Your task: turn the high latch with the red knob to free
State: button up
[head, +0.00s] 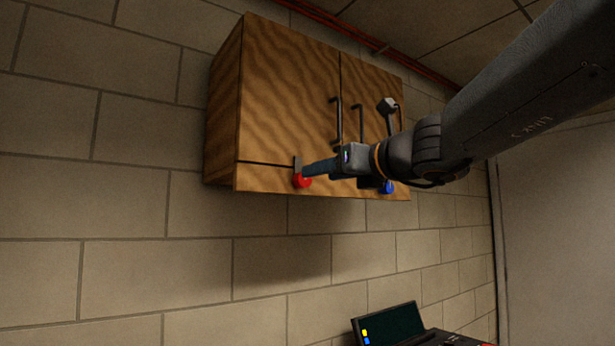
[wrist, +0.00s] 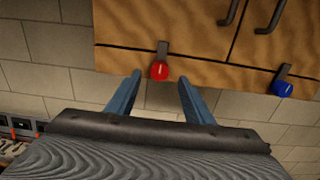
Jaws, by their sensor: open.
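The red knob (head: 303,181) sits at the lower end of a dark latch bar (head: 297,163) on the lower front of a wooden wall cabinet (head: 285,90). The bar hangs about upright across the seam above the bottom strip. In the wrist view the red knob (wrist: 159,70) is ahead of the gap between the fingers. My gripper (head: 306,170) has its blue fingers close to the knob in the head view. In the wrist view my gripper (wrist: 158,92) is open and empty, with no visible contact on the knob.
A second latch with a blue knob (head: 387,187) is to the right on the same cabinet; it also shows in the wrist view (wrist: 283,89). Dark door handles (head: 337,120) stand out above. A dark-screened device (head: 389,325) is below. The wall under the cabinet is clear.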

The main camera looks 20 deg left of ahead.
aim_at(300, 182)
jog(key=p+x, duration=0.1)
jog(key=x, duration=0.6)
jog(key=shift+p, duration=0.35)
jog(key=shift+f, duration=0.1)
jog(key=c, duration=1)
jog(key=shift+c, duration=0.2)
